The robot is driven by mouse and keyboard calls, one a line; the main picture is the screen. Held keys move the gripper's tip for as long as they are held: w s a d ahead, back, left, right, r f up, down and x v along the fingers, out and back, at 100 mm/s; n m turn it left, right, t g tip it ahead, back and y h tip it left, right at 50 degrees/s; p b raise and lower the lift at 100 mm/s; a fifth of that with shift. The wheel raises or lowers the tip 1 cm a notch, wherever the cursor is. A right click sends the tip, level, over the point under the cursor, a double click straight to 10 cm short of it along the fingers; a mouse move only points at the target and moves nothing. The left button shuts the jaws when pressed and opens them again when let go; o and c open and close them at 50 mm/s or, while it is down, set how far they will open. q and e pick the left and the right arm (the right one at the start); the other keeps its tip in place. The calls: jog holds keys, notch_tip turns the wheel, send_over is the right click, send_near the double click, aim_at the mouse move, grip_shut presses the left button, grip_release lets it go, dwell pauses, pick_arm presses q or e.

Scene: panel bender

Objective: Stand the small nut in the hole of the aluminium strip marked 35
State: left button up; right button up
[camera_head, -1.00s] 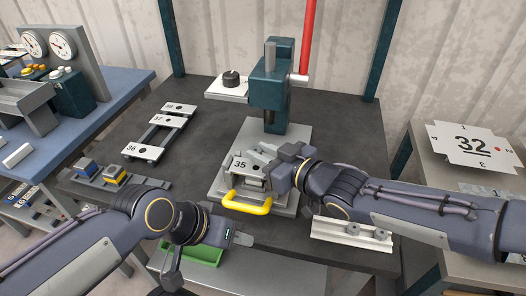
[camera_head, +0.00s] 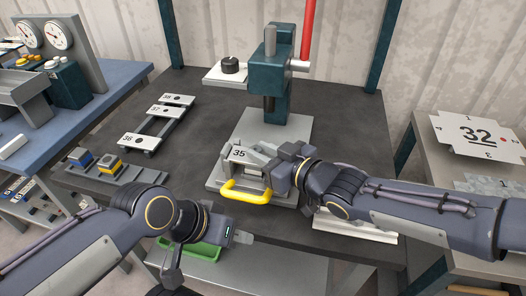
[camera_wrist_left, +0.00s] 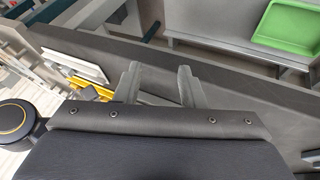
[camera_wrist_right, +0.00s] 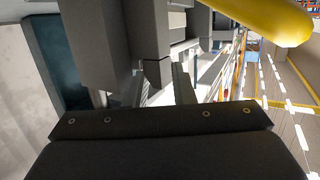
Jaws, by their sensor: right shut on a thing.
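The aluminium strip marked 35 (camera_head: 238,153) lies on a grey fixture with a yellow handle (camera_head: 246,191). Its right part and hole are covered by my right gripper (camera_head: 261,157), whose fingers reach in low over it from the right. The right gripper also shows in the right wrist view (camera_wrist_right: 167,78), close over bright metal. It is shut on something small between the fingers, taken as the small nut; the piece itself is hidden. My left gripper (camera_head: 243,238) is empty and apart from the fixture. In the left wrist view its fingers (camera_wrist_left: 159,75) stand open.
A teal press (camera_head: 270,75) with a red lever stands behind the fixture. Strips marked 36, 37 and 38 (camera_head: 160,120) sit on a rack at left. Blue and yellow blocks (camera_head: 95,163) stand nearby. A pale rail (camera_head: 352,228) lies partly under my right arm. A green tray (camera_head: 190,249) is below the front edge.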

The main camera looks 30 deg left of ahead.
jog(key=shift+f, duration=0.2)
jog(key=o, duration=1)
jog(key=shift+o, duration=0.2)
jog(key=p+v, duration=0.1)
jog(key=v, duration=0.5)
jog(key=shift+d+r, duration=0.25)
jog(key=shift+d, duration=0.15)
jog(key=shift+s+d, duration=0.25)
jog(key=shift+d, duration=0.25)
